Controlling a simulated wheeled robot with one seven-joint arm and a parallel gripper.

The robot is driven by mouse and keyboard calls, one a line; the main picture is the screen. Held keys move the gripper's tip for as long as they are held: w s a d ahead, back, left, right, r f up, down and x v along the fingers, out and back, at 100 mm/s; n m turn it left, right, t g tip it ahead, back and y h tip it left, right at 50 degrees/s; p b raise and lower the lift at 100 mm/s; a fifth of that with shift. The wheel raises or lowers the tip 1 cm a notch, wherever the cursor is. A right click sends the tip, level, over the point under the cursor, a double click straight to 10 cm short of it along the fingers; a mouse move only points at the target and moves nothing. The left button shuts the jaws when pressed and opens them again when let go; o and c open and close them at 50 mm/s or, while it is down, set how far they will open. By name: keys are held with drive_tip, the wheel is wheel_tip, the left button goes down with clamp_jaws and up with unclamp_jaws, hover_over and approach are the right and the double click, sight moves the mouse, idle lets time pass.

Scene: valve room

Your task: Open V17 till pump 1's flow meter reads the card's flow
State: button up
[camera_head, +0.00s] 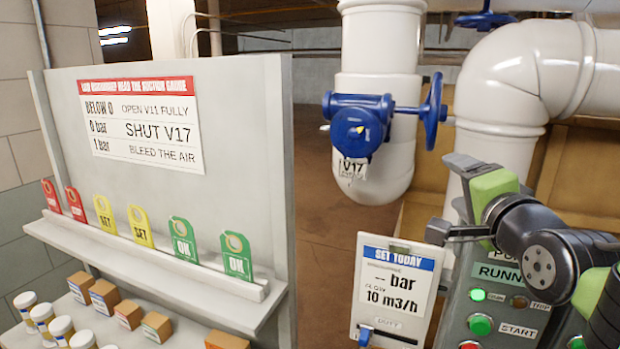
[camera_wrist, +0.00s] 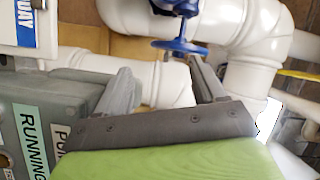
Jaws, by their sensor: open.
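V17 is a blue valve (camera_head: 360,125) with a blue handwheel (camera_head: 433,110) on its right side, on a thick white pipe. A V17 tag (camera_head: 353,170) hangs below it. The SET TODAY card (camera_head: 398,285) reads "-- bar" and "10 m3/h". My gripper (camera_wrist: 160,70) is open and empty, its two fingers apart. In the head view it is at the right, in front of the pump panel, below and right of V17. A blue handwheel (camera_wrist: 180,45) shows beyond the fingers in the wrist view; I cannot tell which valve it is. I see no flow meter reading.
The pump panel (camera_head: 481,300) has a RUNNING label, a lit green lamp and a START label. A grey board (camera_head: 235,130) at the left carries a suction gauge notice, with red, yellow and green tags on its ledge. Another blue valve (camera_head: 487,18) is at the top.

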drive_tip(key=s+a+f+n+g, duration=0.4)
drive_tip(key=s+f+n+g, duration=0.2)
drive_tip(key=s+f, duration=0.6)
drive_tip(key=s+a+f+n+g, duration=0.3)
drive_tip(key=s+f+n+g, duration=0.3)
drive_tip(key=s+f, duration=0.7)
drive_tip(key=shift+s+a+f+n, duration=0.15)
drive_tip(key=shift+a+f+n, duration=0.25)
drive_tip(key=shift+f+n, duration=0.45)
drive_tip(key=shift+r, duration=0.25)
idle(0.5)
